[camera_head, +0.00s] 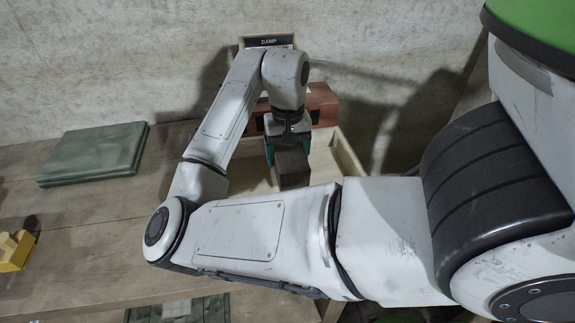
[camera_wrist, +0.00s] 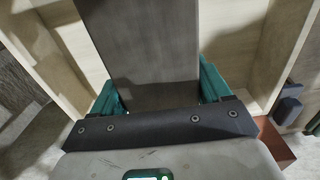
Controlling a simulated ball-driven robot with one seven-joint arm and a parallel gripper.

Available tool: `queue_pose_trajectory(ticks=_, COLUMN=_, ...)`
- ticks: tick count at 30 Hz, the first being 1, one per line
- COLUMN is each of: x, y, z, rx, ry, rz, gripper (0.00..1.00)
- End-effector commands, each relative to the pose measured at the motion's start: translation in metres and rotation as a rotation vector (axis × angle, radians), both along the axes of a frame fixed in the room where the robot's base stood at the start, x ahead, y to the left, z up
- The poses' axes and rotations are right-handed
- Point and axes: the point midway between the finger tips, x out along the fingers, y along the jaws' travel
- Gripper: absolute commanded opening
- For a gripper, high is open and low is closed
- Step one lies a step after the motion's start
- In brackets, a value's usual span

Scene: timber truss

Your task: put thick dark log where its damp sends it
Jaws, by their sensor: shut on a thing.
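My gripper (camera_head: 289,147) is shut on a thick dark log (camera_head: 293,170), with teal fingers on its two sides. The log also fills the middle of the wrist view (camera_wrist: 150,45), between the fingers (camera_wrist: 162,88). A pale open-topped wooden bin (camera_head: 349,155) lies below and around the log in the head view. Its pale walls (camera_wrist: 285,40) show on both sides of the log in the wrist view. I cannot tell whether the log touches the bin floor. A sign reading DAMP (camera_head: 268,41) stands behind, against the wall. My arm hides much of the bin.
A reddish-brown box (camera_head: 322,104) stands at the back of the bin. A green-grey flat slab (camera_head: 95,153) lies on the wooden bench (camera_head: 90,225) at left. A yellow object (camera_head: 15,250) sits at the far left edge. The bench between them is clear.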

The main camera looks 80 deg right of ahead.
Motion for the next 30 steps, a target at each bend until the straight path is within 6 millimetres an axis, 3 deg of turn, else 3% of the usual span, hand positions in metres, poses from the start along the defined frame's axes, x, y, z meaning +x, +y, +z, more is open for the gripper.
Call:
queue_pose_trajectory(ticks=8, x=0.002, y=-0.012, z=-0.014, rx=-0.002, ry=0.002, rz=0.000, gripper=0.27)
queue_pose_trajectory(ticks=15, x=0.003, y=-0.014, z=-0.044, rx=-0.001, ry=0.000, rz=0.002, gripper=0.27)
queue_pose_trajectory(ticks=27, x=0.003, y=-0.014, z=-0.049, rx=-0.002, ry=0.000, rz=0.001, gripper=0.27)
queue_pose_trajectory(ticks=28, x=0.003, y=-0.014, z=-0.049, rx=-0.001, ry=0.001, rz=0.001, gripper=0.80)
queue_pose_trajectory(ticks=30, x=0.003, y=-0.014, z=-0.049, rx=-0.001, ry=0.000, rz=0.001, gripper=0.86)
